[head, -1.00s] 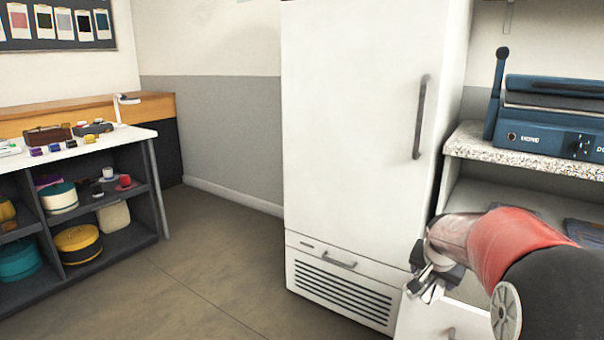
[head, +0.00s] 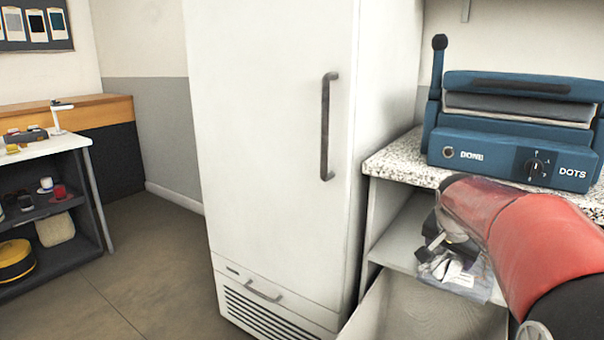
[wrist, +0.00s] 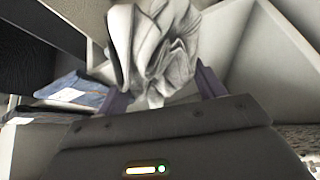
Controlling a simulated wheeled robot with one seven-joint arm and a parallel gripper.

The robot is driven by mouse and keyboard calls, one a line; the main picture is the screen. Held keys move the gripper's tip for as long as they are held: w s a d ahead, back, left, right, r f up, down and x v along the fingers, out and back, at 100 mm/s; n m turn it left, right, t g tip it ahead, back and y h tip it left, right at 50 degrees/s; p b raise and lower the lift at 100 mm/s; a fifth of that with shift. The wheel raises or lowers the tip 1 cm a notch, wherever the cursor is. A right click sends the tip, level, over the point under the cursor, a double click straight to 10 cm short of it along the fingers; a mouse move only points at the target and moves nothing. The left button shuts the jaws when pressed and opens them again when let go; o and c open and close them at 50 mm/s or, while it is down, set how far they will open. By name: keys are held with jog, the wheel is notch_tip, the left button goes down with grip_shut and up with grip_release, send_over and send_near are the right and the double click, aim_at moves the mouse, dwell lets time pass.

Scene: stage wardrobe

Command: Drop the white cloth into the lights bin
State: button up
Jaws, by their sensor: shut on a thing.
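The white cloth (wrist: 160,45) shows in the wrist view as a crumpled, greyish-white bundle with folds. It is pinched between the two fingers of my gripper (wrist: 162,88), with its bulk beyond the fingertips. In the head view my gripper (head: 438,258) is at the lower right, in front of the shelf under the counter; the cloth is hard to make out there. An open, pale bin or drawer (head: 430,312) lies below my gripper at the bottom of the head view. I can read no label on it, so I cannot tell if it is the lights bin.
A tall white cabinet (head: 275,140) with a long handle stands left of my arm. A blue press (head: 515,135) sits on the speckled counter (head: 405,160). A folded blue garment (wrist: 78,90) lies at left in the wrist view. Open floor (head: 140,285) is at the left.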

aim_at(449, 254)
jog(key=shift+d+f, duration=0.1)
notch_tip(449, 254, down, 6)
jog(key=b, duration=0.4)
jog(key=o, duration=1)
jog(key=shift+r, duration=0.2)
jog(key=v, duration=0.7)
jog(key=shift+f, duration=0.1)
jog(key=shift+s+a+r, duration=0.2)
jog(key=shift+s+r, duration=0.05)
jog(key=shift+r, duration=0.15)
